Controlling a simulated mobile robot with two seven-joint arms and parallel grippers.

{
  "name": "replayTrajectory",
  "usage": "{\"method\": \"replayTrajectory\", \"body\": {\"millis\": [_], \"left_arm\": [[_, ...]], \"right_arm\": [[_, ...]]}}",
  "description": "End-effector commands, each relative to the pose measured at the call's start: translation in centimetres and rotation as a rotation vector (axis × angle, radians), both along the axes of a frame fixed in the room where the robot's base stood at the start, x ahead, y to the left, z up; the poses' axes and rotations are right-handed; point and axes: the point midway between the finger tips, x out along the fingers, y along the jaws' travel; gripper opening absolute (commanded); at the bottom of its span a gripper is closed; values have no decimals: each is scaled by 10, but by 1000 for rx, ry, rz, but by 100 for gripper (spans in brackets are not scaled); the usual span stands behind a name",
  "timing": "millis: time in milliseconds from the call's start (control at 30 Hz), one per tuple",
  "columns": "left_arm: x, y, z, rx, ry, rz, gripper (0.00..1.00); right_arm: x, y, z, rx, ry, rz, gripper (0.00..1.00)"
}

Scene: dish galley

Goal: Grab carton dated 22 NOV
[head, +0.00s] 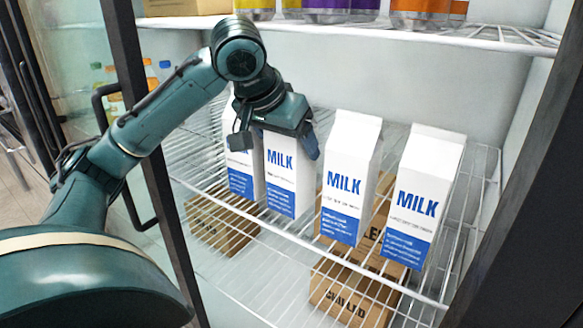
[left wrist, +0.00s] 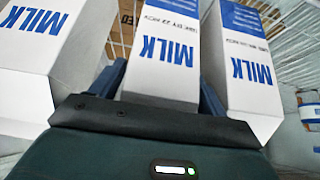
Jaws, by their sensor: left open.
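Several white milk cartons with blue MILK lettering stand in a row on the wire shelf. My left gripper (head: 280,137) is open, with its fingers on either side of the top of the second carton from the left (head: 285,170). In the left wrist view this carton (left wrist: 160,55) stands between the fingers, upside down in the picture, and its small date line appears to read 22 NOV. The leftmost carton (head: 240,172) is partly hidden by the gripper. The third carton (head: 345,185) and the rightmost carton (head: 415,200) stand to the right. Their dates are too small to read. My right gripper is not in view.
Cardboard boxes (head: 208,228) lie below the wire shelf (head: 290,262). An upper shelf (head: 340,33) with cans (head: 325,12) is above my left gripper. A dark door frame (head: 133,75) stands at the left, near my arm. Neighbouring cartons leave narrow gaps.

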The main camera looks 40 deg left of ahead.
Motion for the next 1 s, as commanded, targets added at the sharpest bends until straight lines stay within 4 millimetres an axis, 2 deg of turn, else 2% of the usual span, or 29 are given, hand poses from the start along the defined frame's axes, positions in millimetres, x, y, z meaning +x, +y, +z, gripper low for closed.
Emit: {"method": "replayTrajectory", "body": {"millis": [233, 1000], "left_arm": [[1, 0, -2, -1, 0, -1, 75], [1, 0, -1, 0, -1, 0, 12]], "right_arm": [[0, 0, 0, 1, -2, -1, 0], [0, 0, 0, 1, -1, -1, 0]]}}
